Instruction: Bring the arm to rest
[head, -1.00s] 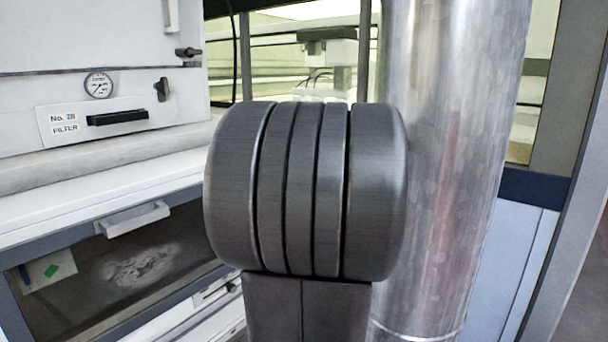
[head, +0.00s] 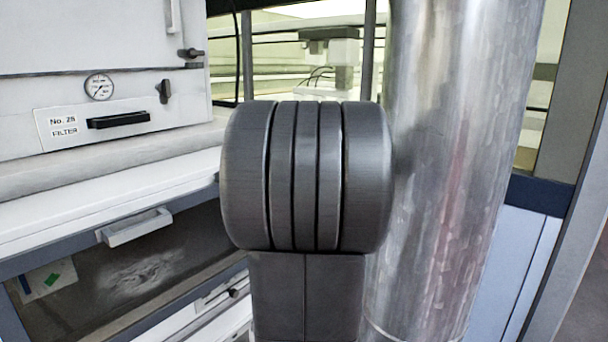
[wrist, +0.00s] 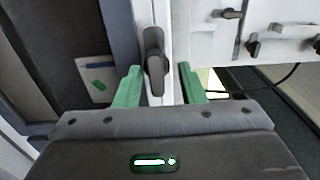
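My gripper (wrist: 158,70) shows in the wrist view with its two green fingers spread apart. It is open and I see nothing held in it. A dark grey handle (wrist: 155,62) on a white upright edge appears between the fingers, with a visible gap on both sides; how far beyond the fingertips it lies, I cannot tell. In the head view my own dark grey arm joint fills the middle, and the gripper itself is hidden or out of frame.
A white cabinet with a "No. 28 FILTER" panel (head: 90,124) and a gauge (head: 99,87) stands at left. Below is a dark-windowed drawer front with a pale handle (head: 135,227). A wide metal duct (head: 445,150) stands close on the right.

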